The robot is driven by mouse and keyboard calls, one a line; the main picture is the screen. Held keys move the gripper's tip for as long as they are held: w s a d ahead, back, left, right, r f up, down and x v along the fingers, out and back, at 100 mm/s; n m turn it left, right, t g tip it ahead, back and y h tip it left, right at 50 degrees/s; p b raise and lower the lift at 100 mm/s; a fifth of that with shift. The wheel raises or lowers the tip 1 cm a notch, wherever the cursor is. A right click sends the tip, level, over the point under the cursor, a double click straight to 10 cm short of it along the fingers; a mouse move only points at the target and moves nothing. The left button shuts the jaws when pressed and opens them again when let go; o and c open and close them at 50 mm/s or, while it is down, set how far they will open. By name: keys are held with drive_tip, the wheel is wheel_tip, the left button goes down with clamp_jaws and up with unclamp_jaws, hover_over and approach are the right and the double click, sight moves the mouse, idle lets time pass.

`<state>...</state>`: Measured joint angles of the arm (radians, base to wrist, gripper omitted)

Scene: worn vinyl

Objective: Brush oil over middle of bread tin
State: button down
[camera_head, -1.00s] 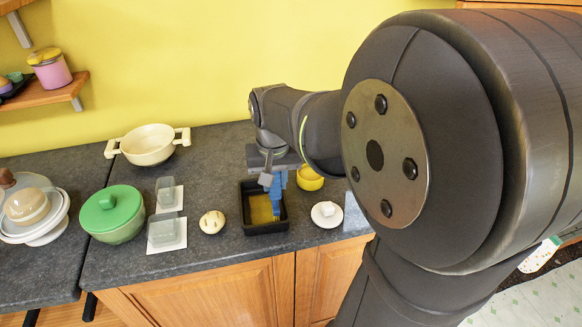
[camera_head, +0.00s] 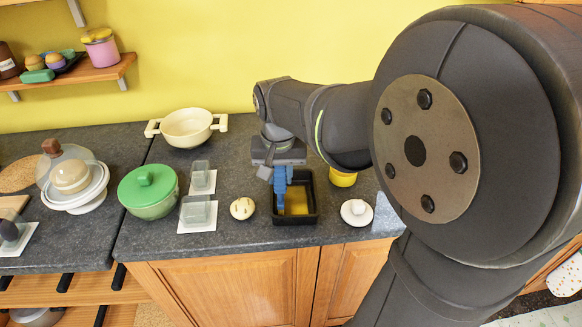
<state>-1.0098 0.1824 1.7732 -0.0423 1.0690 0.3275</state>
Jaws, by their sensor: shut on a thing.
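The bread tin (camera_head: 316,212) is a black rectangular pan with a yellow inside bottom, standing on the dark counter. My gripper (camera_head: 279,166) is shut on a blue brush (camera_head: 281,183), which hangs downward with its lower end over the left part of the tin. I cannot tell whether the bristles touch the bottom. The fingertips are small and partly hidden by the wrist and the brush. A yellow bowl (camera_head: 343,179) stands just right of the tin's back corner, partly hidden by my arm; its contents are not visible.
A round pale bun (camera_head: 242,208) lies left of the tin. A white dish with a pale item (camera_head: 356,213) is at its right. Clear boxes (camera_head: 196,210), a green-lidded pot (camera_head: 148,190), a cream pot (camera_head: 188,128) and a domed stand (camera_head: 76,185) stand further left.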

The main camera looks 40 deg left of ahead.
drive_tip(key=w+d, duration=0.4)
drive_tip(key=w, duration=0.1)
drive_tip(key=shift+w+d, duration=0.2)
idle(0.6)
drive_tip(key=shift+s, duration=0.1)
drive_tip(key=shift+s+d, duration=0.75)
drive_tip(key=shift+s, duration=0.1)
